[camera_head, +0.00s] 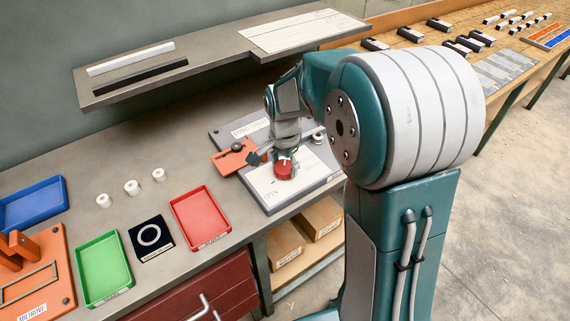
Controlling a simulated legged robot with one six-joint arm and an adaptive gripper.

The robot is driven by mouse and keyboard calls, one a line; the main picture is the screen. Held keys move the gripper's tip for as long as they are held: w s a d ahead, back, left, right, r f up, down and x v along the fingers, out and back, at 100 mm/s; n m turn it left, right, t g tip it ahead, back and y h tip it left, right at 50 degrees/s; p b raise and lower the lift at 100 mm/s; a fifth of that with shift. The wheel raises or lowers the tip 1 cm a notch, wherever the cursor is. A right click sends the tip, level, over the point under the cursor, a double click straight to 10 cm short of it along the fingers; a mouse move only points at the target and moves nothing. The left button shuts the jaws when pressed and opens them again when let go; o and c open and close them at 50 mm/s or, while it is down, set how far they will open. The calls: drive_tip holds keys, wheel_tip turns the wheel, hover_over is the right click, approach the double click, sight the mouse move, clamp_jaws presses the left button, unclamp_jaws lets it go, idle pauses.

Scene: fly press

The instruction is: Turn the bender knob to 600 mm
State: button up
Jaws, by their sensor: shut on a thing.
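The bender is a grey plate (222,133) on the bench, with a white dial face (262,187) and an orange part (228,160) at its left side. A red knob (284,172) with a pale pointer mark sits on the white face. My gripper (283,157) reaches down from above and is shut on the red knob. My wrist and fingers hide part of the knob and the scale. The scale figures are too small to read, so I cannot tell the setting.
A shelf (200,62) overhangs behind the bender. A red tray (201,217), a green tray (103,268) and a blue tray (33,203) lie to the left, with several small white cylinders (131,187). Cardboard boxes (322,217) sit below the bench.

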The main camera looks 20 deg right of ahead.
sight(282, 167)
drive_tip(key=shift+s+a+f, duration=0.1)
drive_tip(key=shift+s, duration=0.05)
drive_tip(key=o, duration=1)
drive_tip(key=shift+o, duration=0.2)
drive_tip(key=shift+a, duration=0.15)
drive_tip(key=shift+r, duration=0.5)
wheel_tip(282, 167, up, 11)
